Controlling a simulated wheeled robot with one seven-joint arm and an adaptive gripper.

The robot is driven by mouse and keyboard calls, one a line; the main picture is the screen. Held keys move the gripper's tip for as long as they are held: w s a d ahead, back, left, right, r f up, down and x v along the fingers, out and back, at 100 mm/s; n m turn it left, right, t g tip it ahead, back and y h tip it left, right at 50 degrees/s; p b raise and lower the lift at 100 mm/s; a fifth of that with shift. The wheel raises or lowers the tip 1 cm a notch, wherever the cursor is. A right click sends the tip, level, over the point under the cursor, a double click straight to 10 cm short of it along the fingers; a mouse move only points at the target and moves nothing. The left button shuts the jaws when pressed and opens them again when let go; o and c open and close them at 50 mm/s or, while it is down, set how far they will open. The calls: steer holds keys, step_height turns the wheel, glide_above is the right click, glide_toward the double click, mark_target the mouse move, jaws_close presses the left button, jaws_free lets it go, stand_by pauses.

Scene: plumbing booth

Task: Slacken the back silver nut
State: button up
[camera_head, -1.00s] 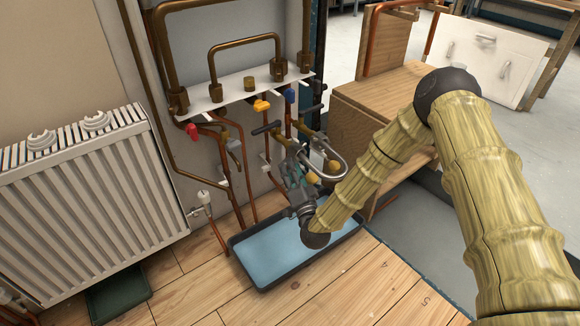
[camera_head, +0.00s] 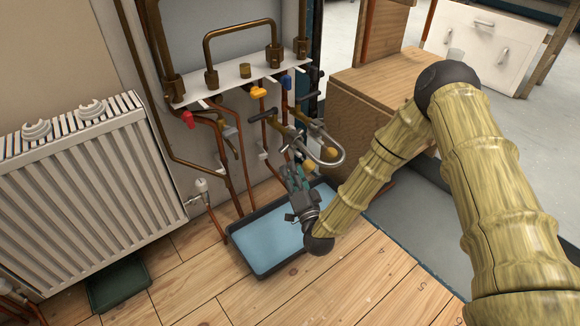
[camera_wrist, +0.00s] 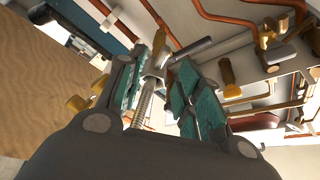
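My gripper (camera_head: 299,176) is low in front of the pipework, above the blue tray. In the wrist view my gripper (camera_wrist: 162,68) is open, with its teal finger pads apart. A silver nut (camera_wrist: 154,68) on a braided hose (camera_wrist: 142,106) shows between the fingers; I cannot tell whether either pad touches it. In the head view the silver U-shaped hose (camera_head: 337,158) hangs just right of the gripper. The nut is too small or hidden there to make out.
A blue-filled tray (camera_head: 262,241) lies on the wooden floor below. Red (camera_head: 188,119), yellow (camera_head: 258,93) and blue (camera_head: 286,82) valve handles sit above the gripper. A white radiator (camera_head: 85,190) is at left, a wooden cabinet (camera_head: 365,85) at right.

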mark_target(281, 149)
steer(key=a+m+h, duration=0.1)
steer(key=m+h, duration=0.1)
steer(key=s+a+f+m+t+h, duration=0.1)
steer(key=a+m+h, duration=0.1)
steer(key=h, duration=0.1)
steer(key=a+m+t+h+p, duration=0.1)
steer(key=m+h, duration=0.1)
steer(key=h, duration=0.1)
steer(key=shift+s+a+f+m, duration=0.25)
steer(key=shift+s+a+m, duration=0.05)
steer(key=shift+s+m, duration=0.1)
steer(key=shift+b+x, duration=2.2)
steer(key=shift+x, duration=3.2)
steer(key=shift+s+r, duration=0.1)
steer(key=shift+r, duration=0.05)
steer(key=shift+c, duration=0.4)
jaws_close()
